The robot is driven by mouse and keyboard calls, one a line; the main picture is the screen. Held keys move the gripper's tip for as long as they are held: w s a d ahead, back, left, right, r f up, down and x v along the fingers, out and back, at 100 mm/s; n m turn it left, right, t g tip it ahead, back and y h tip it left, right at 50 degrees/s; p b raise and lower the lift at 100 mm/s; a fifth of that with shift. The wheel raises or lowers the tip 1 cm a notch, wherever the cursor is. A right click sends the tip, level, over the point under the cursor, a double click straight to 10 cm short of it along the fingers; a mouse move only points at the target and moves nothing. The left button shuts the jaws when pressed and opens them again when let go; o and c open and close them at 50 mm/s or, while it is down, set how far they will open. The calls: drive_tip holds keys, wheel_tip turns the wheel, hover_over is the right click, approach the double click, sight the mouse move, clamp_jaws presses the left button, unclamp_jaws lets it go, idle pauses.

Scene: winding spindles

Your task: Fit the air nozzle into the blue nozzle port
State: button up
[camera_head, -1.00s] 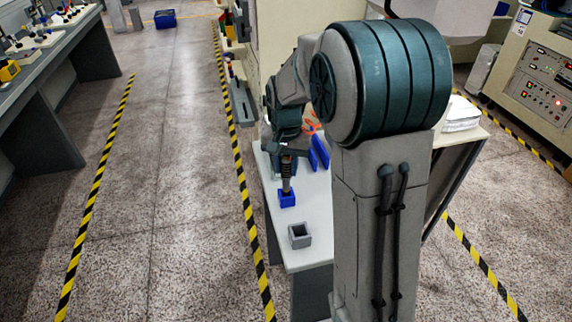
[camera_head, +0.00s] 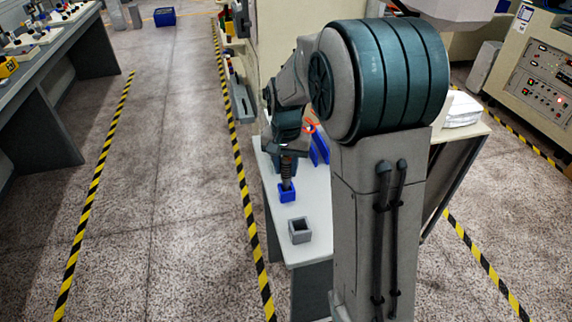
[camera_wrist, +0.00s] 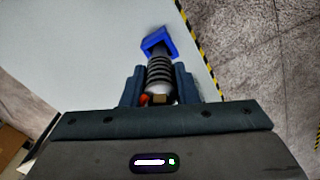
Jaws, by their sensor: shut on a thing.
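My gripper (camera_wrist: 159,88) is shut on the air nozzle (camera_wrist: 159,72), a dark ribbed piece with a light grey collar between the fingers. The nozzle (camera_head: 287,172) points down over the white table, slightly tilted in the head view. The blue nozzle port (camera_head: 287,196) is a small square blue block on the table; it also shows in the wrist view (camera_wrist: 167,37). The nozzle's lower end meets the port's opening. The port's walls hide the tip, so I cannot tell how deep it sits.
A grey open square box (camera_head: 300,231) stands on the white table (camera_head: 314,196) nearer the front. Blue upright panels (camera_head: 320,150) and an orange item (camera_head: 310,128) are behind my gripper. Yellow-black tape (camera_head: 236,160) runs along the floor left of the table.

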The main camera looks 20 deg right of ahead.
drive_tip(key=shift+f+b, duration=0.9)
drive_tip(key=shift+f, duration=0.4)
drive_tip(key=o, duration=1.1)
wheel_tip(320, 180, up, 14)
drive_tip(key=shift+f, duration=0.1)
drive_tip(key=s+f+n+t, duration=0.1)
drive_tip(key=s+f+n, duration=0.1)
drive_tip(key=s, duration=0.8)
drive_tip(key=s+f+n+t, duration=0.2)
drive_tip(key=s+f+n, duration=0.1)
drive_tip(key=s, duration=0.8)
drive_tip(key=shift+f, duration=0.7)
